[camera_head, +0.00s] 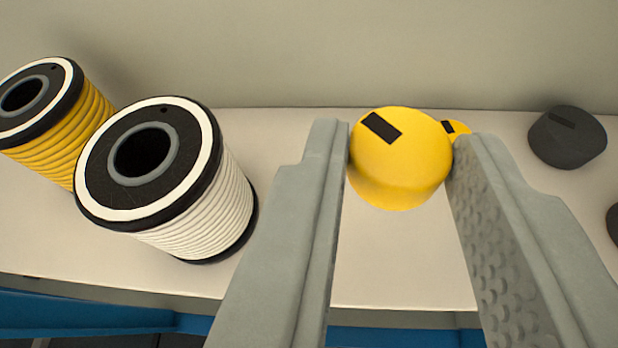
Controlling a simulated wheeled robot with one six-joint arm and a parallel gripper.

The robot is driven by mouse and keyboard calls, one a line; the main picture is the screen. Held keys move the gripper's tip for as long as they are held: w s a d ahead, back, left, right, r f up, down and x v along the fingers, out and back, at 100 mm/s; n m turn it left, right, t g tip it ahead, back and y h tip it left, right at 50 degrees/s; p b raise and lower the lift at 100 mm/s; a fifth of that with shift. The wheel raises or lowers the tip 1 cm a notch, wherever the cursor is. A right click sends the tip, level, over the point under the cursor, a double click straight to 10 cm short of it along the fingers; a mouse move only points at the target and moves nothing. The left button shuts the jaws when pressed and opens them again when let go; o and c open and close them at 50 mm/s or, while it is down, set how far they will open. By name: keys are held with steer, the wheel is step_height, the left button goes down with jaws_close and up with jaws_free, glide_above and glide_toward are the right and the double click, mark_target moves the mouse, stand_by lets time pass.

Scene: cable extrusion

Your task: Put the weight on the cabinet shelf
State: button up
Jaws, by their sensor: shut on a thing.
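A round yellow weight (400,165) with a black rectangle on its top is between the fingertips of my gripper (400,160), which is shut on it. Both grey fingers touch its sides. The light shelf surface (395,270) lies under and in front of it. I cannot tell whether the weight touches the shelf or hangs just above it. A second yellow weight (457,128) shows partly behind the right fingertip, mostly hidden.
A white cable spool (205,215) and a yellow cable spool (75,125) stand on the left. A dark grey weight (567,137) sits at the right, with another dark thing (613,222) cut off by the edge. A plain wall (320,50) is behind; a blue beam (90,312) runs below the shelf's front edge.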

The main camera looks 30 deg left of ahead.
mark_target(358, 281)
step_height(358, 281, down, 9)
steer(key=shift+r, duration=0.1)
stand_by(0.4)
steer(key=o, duration=0.9)
steer(key=shift+s, duration=0.1)
steer(key=v, duration=1.2)
steer(key=shift+d, duration=0.1)
